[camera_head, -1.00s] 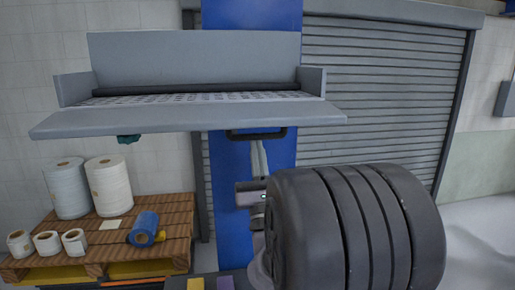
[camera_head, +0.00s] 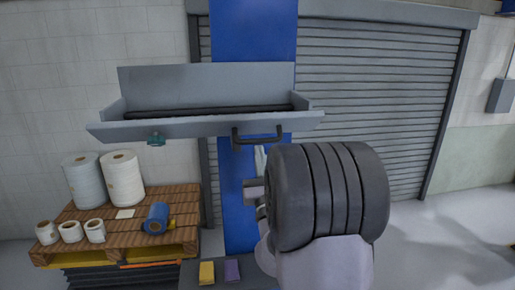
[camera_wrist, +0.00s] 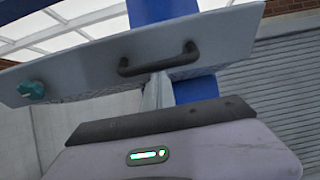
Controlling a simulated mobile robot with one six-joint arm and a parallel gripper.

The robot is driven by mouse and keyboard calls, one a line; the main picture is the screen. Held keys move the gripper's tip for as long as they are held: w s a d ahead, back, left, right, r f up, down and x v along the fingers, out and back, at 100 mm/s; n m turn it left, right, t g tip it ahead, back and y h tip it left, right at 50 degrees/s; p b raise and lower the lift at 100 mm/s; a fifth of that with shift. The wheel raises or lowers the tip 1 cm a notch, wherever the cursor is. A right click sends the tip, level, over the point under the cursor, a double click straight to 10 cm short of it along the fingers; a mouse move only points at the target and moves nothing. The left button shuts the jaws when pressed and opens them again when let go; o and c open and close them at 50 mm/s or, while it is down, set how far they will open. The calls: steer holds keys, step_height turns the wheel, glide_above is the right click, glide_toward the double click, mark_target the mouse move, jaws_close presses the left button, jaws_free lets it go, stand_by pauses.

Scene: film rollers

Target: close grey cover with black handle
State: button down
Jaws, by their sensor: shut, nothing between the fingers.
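The grey cover (camera_head: 200,128) is a long panel along the front of a grey trough on a blue column. Its outer face shows, tilted, with the trough's top open behind it. Its black U-shaped handle (camera_head: 258,140) is right of the panel's middle; in the wrist view the handle (camera_wrist: 158,62) crosses the cover's face (camera_wrist: 100,68). My gripper (camera_head: 260,155) points up just below the handle, its fingers together and empty. In the wrist view the fingertips (camera_wrist: 158,85) are near the cover's lower edge, under the handle; I cannot tell whether they touch it.
A teal knob (camera_head: 156,139) sits at the cover's lower edge, left of the handle. The blue column (camera_head: 240,215) stands behind. A pallet (camera_head: 130,236) with several rolls is at left. A roller shutter (camera_head: 400,110) is behind at right. Floor at right is clear.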

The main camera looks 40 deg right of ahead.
mark_target(259, 120)
step_height(259, 120, up, 6)
steer(key=p, duration=0.4)
steer(key=shift+f, duration=0.1)
steer(key=p, duration=0.1)
steer(key=r+p, duration=0.1)
steer(key=shift+w+d+r+p, duration=0.15)
steer(key=shift+w+r+p, duration=0.05)
steer(key=shift+r+p, duration=0.45)
steer(key=shift+p, duration=0.35)
steer(key=shift+w+d+r+g+p, duration=0.15)
steer(key=shift+w+r+g+p, duration=0.2)
steer(key=shift+p, duration=0.3)
steer(key=g+p, duration=0.1)
steer(key=p, duration=0.1)
steer(key=r+y+p, duration=0.1)
steer(key=p, duration=0.1)
steer(key=shift+s+r+g+p, duration=0.2)
steer(key=shift+r+g+p, duration=0.1)
steer(key=shift+g+p, duration=0.1)
steer(key=shift+y, duration=0.3)
